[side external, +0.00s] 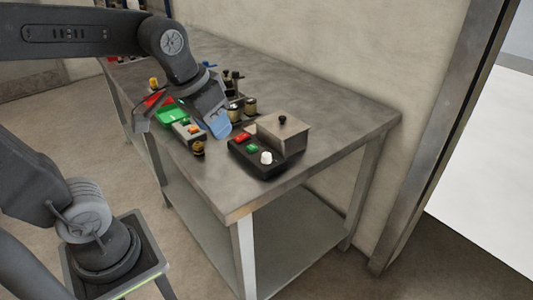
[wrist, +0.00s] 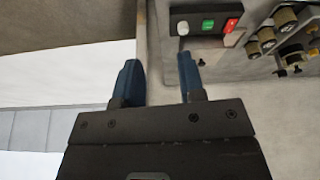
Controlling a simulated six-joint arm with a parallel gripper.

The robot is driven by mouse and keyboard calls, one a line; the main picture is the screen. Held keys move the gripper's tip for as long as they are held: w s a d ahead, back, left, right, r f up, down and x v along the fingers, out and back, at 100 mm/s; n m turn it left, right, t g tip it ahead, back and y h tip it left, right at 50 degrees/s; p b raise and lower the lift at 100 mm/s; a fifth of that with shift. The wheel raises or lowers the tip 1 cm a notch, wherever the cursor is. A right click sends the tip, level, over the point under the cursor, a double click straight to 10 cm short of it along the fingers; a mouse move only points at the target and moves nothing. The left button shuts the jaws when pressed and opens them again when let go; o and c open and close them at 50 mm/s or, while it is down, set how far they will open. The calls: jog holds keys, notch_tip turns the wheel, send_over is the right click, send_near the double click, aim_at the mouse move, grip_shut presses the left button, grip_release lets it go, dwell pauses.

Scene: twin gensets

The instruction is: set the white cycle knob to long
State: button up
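The white cycle knob (side external: 266,157) sits at the front right of a black control box (side external: 245,160), beside a green button (side external: 252,148) and a red button (side external: 242,137). In the wrist view the white knob (wrist: 183,28) is at the left end of the box, beyond my right-hand fingertip. My gripper (wrist: 158,80) is open, with two blue fingers apart and nothing between them. In the side view my gripper (side external: 214,120) is over the bench to the left of the box, apart from the knob. The knob's setting and any "long" mark are too small to read.
A metal housing (side external: 284,138) with a black top knob stands on the back of the control box. A green tray (side external: 171,116), a small grey box with an orange button (side external: 187,132) and several cylindrical parts stand further left. The right of the bench (side external: 350,112) is clear.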

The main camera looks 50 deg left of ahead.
jog(key=o, duration=0.3)
jog(key=w+a+n+g, duration=0.1)
jog(key=w+a+g, duration=0.1)
jog(key=w, duration=0.7)
jog(key=shift+w+a+f+n, duration=0.2)
jog(key=shift+a+f+n, duration=0.15)
jog(key=shift+n, duration=0.05)
jog(key=n+g, duration=0.1)
jog(key=g, duration=0.1)
send_over(266, 154)
notch_tip(266, 154, down, 4)
jog(key=shift+n, duration=0.3)
notch_tip(266, 154, down, 14)
jog(key=shift+d+r, duration=0.1)
jog(key=c, duration=0.9)
